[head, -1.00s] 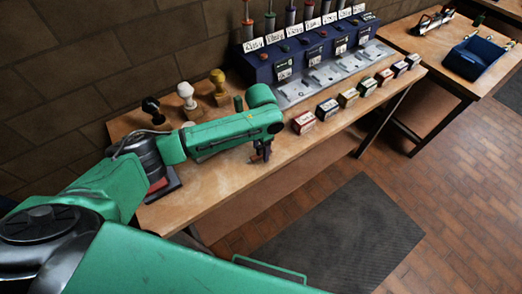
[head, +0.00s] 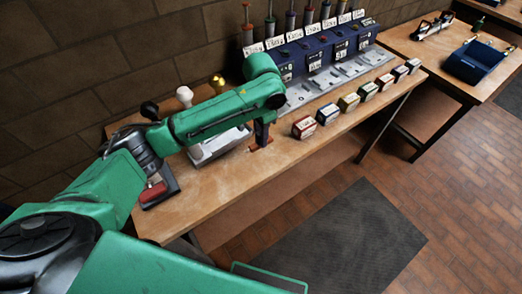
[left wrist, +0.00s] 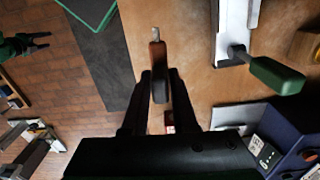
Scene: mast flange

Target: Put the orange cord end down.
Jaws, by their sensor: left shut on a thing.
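My left gripper (head: 262,139) is over the bench beside a metal fixture. It is shut on the orange cord end (head: 261,146). In the left wrist view the cord end (left wrist: 157,55) is an orange-brown piece with a pale metal tip and a dark rear part between the dark fingers of my left gripper (left wrist: 160,84). It is over or on the bare wood; I cannot tell whether it touches. The rest of the cord does not show. A green and dark shape that looks like my right gripper (left wrist: 38,42) is small at the left wrist view's left edge.
The wooden bench (head: 215,200) has bare room near its front edge. A metal fixture (head: 220,145) lies behind my arm; its green handle (left wrist: 277,76) shows in the left wrist view. Small boxes (head: 304,127) stand to the right, before a blue rack (head: 315,62). A red pad (head: 153,193) sits left.

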